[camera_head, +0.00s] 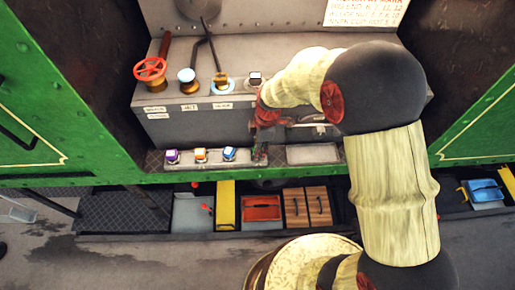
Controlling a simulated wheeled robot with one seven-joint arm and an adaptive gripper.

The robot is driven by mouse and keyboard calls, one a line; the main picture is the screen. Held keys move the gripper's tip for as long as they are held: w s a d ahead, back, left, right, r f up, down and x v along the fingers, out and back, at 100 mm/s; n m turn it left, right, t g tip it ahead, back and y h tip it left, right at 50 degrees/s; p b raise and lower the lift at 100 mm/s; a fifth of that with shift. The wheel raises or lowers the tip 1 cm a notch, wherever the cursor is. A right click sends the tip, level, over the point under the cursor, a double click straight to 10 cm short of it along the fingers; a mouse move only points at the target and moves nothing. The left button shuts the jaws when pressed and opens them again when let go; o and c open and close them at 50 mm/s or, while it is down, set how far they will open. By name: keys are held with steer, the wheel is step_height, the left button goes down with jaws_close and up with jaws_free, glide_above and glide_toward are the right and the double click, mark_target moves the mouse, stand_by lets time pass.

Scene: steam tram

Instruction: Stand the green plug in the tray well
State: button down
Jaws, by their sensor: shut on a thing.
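My gripper (261,157) points down at the tray, just right of the blue plug. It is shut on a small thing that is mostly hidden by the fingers. A little green shows there, which fits the green plug, but I cannot tell whether it touches the tray. The tray (240,166) is a grey strip along the locker's foot. A purple plug (172,157), an orange plug (201,155) and a blue plug (230,153) stand upright in it in a row. The well under my gripper is hidden.
A shallow grey recess (312,153) right of my gripper is empty. Below are an orange bin (261,208) and brown boxes (307,207). Green side panels flank the opening.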

steer(key=c, duration=1.2)
jaws_free()
steer(key=shift+c, duration=0.2)
steer(key=shift+o, duration=0.7)
steer(key=o, duration=0.3)
steer(key=shift+w+r, duration=0.25)
steer(key=shift+c, duration=0.6)
steer(key=shift+r, duration=0.3)
steer(key=shift+r+p, duration=0.3)
steer(key=shift+p, duration=0.05)
steer(key=shift+r+p, duration=0.4)
steer(key=shift+r, duration=0.35)
steer(key=shift+r+p, duration=1.25)
steer(key=shift+r, duration=1.15)
